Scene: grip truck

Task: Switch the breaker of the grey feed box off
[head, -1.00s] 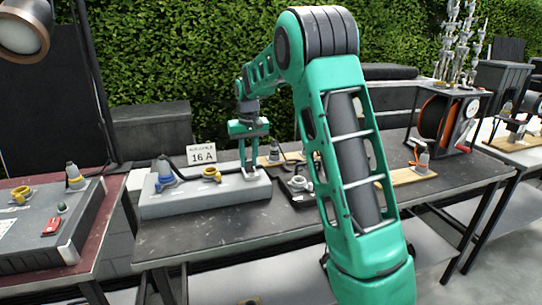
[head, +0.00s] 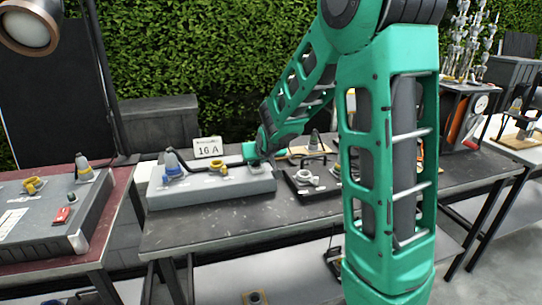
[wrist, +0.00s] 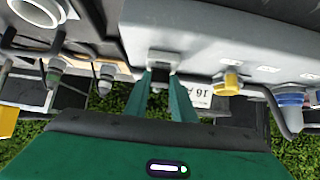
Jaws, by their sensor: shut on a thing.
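The grey feed box (head: 212,190) lies on the middle dark table. A blue plug (head: 172,165) and a yellow socket (head: 213,167) are on its top. My gripper (wrist: 160,76) is at the right end of the box, low against its top, and looks tilted over. In the wrist view its green fingers close at the pale breaker (wrist: 163,57) on the box (wrist: 215,45). They appear shut on its small lever, which the fingertips mostly hide.
A white 16 A sign (head: 208,147) stands behind the box. A dark tray (head: 312,185) with a pale ring fitting lies just right of it. Another box with a red switch (head: 62,215) is on the left table.

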